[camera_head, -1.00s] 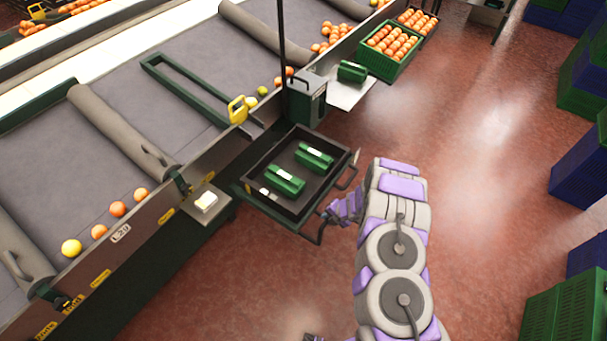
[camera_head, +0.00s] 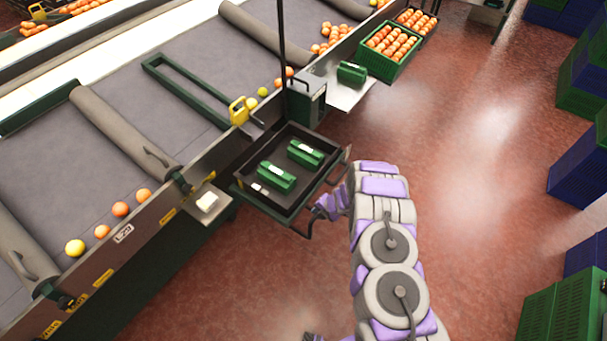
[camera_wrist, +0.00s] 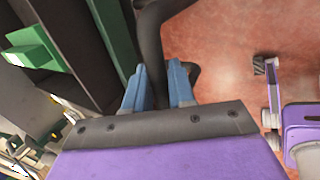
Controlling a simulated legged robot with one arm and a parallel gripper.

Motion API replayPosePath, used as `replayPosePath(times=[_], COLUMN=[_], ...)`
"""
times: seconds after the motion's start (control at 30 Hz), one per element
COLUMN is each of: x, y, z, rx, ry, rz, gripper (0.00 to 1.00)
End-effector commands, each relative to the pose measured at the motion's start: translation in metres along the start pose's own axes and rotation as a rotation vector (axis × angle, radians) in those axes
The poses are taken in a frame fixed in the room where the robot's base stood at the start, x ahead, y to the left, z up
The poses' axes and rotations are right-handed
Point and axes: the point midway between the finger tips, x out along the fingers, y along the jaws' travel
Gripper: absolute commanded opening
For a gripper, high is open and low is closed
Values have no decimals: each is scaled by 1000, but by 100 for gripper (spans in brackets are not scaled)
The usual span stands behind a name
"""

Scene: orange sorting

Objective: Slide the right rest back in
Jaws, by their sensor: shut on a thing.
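The right rest appears to be the black tray (camera_head: 254,201) beside the belt, pulled partly out from under the conveyor's side. Two green blocks lie on it, a near one (camera_head: 276,177) and a far one (camera_head: 305,153). A dark bar handle (camera_wrist: 150,35) runs along its outer side. My gripper (camera_wrist: 160,75) is shut on this handle, with one blue finger on each side of the bar in the wrist view. In the head view my purple and grey arm reaches the tray's outer right side, and the fingertips are too small to make out.
A grey box on a post (camera_head: 307,103) stands just behind the tray. A metal shelf (camera_head: 345,93) with another green block and a green crate of oranges (camera_head: 372,63) lie farther back. Blue and green crates (camera_head: 575,165) line the right. The red floor between is clear.

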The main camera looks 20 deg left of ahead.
Motion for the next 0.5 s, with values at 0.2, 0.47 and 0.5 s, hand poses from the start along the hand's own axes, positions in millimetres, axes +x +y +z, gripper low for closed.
replayPosePath(times=[0.2, 0.47, 0.5], x=[4, 9, 10], y=[10, 20, 22], z=[1, 2, 2], rx=[-2, -3, -3], ry=[-3, -3, -3], rz=[3, 2, 2], gripper=[0, 0, 0])
